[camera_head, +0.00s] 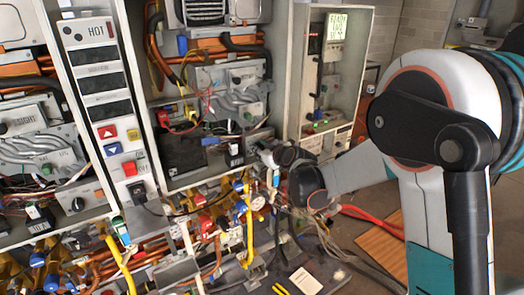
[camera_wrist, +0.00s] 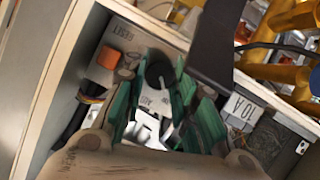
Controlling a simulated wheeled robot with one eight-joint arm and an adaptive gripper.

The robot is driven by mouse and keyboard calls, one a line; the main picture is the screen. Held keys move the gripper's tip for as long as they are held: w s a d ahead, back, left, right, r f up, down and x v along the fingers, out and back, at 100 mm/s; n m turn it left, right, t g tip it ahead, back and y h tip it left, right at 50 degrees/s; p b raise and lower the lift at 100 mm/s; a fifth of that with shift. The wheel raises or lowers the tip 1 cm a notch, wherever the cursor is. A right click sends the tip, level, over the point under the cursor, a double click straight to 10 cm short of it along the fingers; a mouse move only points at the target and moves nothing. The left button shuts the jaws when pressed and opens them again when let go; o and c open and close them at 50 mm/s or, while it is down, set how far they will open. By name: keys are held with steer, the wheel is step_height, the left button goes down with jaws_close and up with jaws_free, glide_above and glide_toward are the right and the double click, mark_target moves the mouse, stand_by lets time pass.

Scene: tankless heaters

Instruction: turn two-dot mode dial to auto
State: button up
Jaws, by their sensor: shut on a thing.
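In the wrist view, a black round dial (camera_wrist: 159,68) sits on a light grey panel, between the green-padded fingers of my gripper (camera_wrist: 156,82). The fingers are shut on the dial from both sides. A white label (camera_wrist: 150,101) with dark letters lies below it, partly hidden and too small to read surely. I cannot make out dots or the dial's pointer. In the head view, my gripper (camera_head: 268,160) is at the lower right of the middle heater cabinet. It hides the dial there.
In the wrist view, an orange button (camera_wrist: 104,66) is left of the dial and a 10A label (camera_wrist: 240,110) is to the right. Yellow pipes (camera_wrist: 292,25) are at upper right. In the head view, pipes and cables crowd below, and an open grey cabinet (camera_head: 350,60) stands at right.

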steer(key=shift+d+f+m+g+y+b, duration=0.1)
steer(key=shift+m+g+y+b, duration=0.45)
steer(key=shift+m+b, duration=0.5)
steer(key=shift+w+m+g+y+b, duration=0.1)
steer(key=shift+m+g+y+b, duration=0.25)
steer(key=shift+m+y+b, duration=0.7)
steer(key=shift+m, duration=0.3)
steer(key=o, duration=0.8)
steer(key=shift+d, duration=0.1)
steer(key=v, duration=1.2)
steer(key=shift+r, duration=0.2)
